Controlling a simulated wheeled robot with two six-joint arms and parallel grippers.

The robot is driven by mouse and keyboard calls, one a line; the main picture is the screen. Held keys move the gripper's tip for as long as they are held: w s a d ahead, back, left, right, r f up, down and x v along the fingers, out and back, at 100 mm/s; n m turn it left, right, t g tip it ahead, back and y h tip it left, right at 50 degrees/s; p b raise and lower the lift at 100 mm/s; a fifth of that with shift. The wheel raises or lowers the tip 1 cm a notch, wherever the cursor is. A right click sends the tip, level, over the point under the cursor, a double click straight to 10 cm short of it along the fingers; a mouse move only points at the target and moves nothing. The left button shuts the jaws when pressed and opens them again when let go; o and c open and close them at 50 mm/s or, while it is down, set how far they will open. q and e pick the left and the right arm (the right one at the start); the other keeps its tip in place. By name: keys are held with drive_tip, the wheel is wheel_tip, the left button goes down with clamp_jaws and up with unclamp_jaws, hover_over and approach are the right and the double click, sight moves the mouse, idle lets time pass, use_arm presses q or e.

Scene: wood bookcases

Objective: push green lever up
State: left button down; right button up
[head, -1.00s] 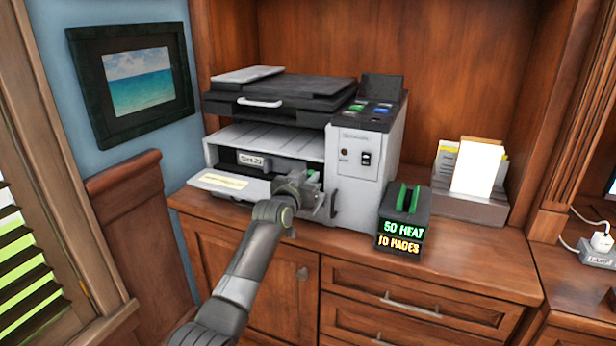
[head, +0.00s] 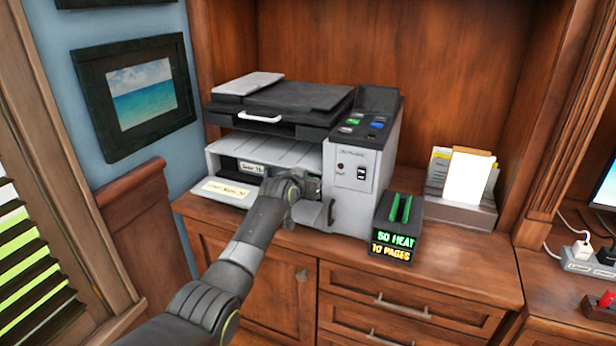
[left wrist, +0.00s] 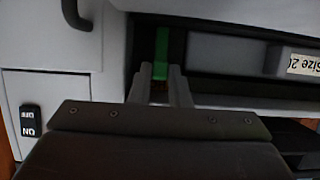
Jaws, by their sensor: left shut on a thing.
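The grey and black printer (head: 360,215) stands on the wooden cabinet with its front door folded open. The green lever (left wrist: 161,48) shows in the left wrist view, upright in the dark opening just beyond my fingertips. My left gripper (left wrist: 160,78) is at the lever's near end, its two grey fingers close together around it. In the head view my left gripper (head: 308,190) is at the right side of the printer's opening, and my wrist hides the lever. My right gripper is in neither view.
A black box (head: 399,222) with two green strips reads 50 HEAT and 10 PAGES, right of the printer. A paper holder (head: 460,210) stands farther right. The printer's open door (head: 222,190) lies left of my gripper. A framed picture (head: 140,90) hangs at left.

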use_arm(q)
drive_tip(key=c, duration=1.4)
unclamp_jaws()
drive_tip(key=shift+o, duration=0.2)
drive_tip(key=shift+s+r, duration=0.1)
drive_tip(key=shift+s, duration=0.05)
drive_tip(key=p+v, duration=0.1)
drive_tip(key=v, duration=1.6)
drive_tip(key=shift+a, duration=0.1)
